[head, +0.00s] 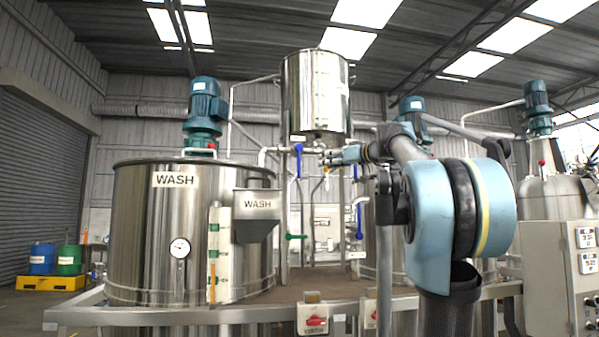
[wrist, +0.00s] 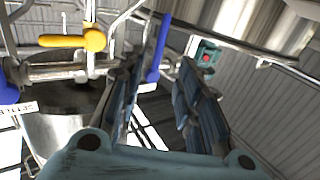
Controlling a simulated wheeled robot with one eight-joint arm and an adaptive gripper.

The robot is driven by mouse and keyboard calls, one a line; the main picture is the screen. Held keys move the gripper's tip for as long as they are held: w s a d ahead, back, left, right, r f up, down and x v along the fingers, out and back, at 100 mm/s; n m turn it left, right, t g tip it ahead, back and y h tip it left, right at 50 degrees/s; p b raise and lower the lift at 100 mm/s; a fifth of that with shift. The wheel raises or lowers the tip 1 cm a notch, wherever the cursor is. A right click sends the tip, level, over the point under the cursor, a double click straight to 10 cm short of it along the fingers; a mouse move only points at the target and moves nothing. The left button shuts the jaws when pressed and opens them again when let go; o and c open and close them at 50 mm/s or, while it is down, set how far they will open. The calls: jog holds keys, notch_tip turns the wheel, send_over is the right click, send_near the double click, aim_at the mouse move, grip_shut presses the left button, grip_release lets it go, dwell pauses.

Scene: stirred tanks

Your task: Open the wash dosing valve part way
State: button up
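In the head view a blue lever (head: 299,161) hangs upright on the pipework under the raised steel vessel (head: 314,95), right of the WASH tank (head: 150,235). I take it for the wash dosing valve, but no label on it is readable. My gripper (head: 330,158) is just right of this lever and points left. In the wrist view my gripper (wrist: 156,85) is open, with nothing held between its dark fingers. A blue lever (wrist: 160,45) appears between the fingertips, near the left finger. Contact cannot be made out.
A yellow handle (wrist: 75,41) on a pipe and another blue handle (wrist: 8,90) are left in the wrist view. A green handle (head: 296,237) and a lower blue lever (head: 359,220) are nearby. A steel rail (head: 170,315) runs along the front.

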aim_at(299, 166)
jog(key=x, duration=1.5)
jog(key=shift+w+a+f, duration=0.1)
jog(key=shift+w+a, duration=0.05)
jog(key=shift+a, duration=0.15)
grip_shut()
